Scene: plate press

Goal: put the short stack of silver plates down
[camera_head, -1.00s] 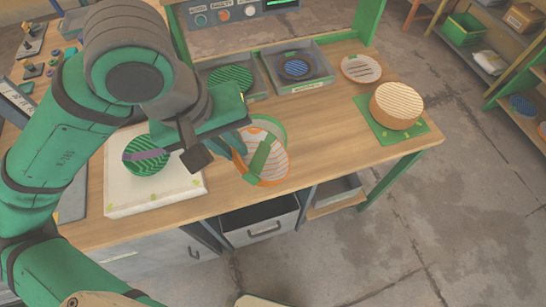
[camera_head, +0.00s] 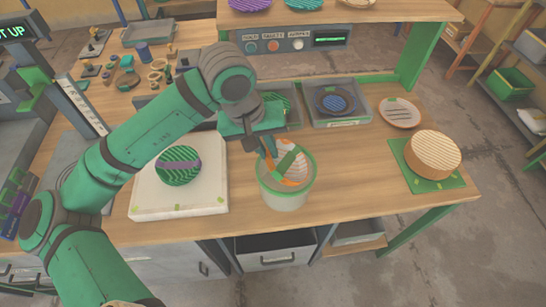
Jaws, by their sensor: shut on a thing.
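My gripper (camera_head: 268,151) points down over a pale cylindrical bin (camera_head: 284,199) with a green rim, at the front middle of the workbench. It is shut on a tilted stack of plates (camera_head: 297,167), pale silver-grey with orange stripes and edge and a green band across it. The stack's lower part sits within the bin's mouth; whether it touches the bin is hidden. I cannot count its plates. A separate flat pale plate with dark stripes (camera_head: 400,113) lies at the bench's back right.
A white block (camera_head: 205,196) with a green striped disc (camera_head: 178,166) stands left of the bin. Grey trays (camera_head: 346,119) stand behind it. A tan round stack (camera_head: 433,155) sits on a green mat (camera_head: 454,184) at right. The wooden top (camera_head: 350,190) is clear between bin and mat.

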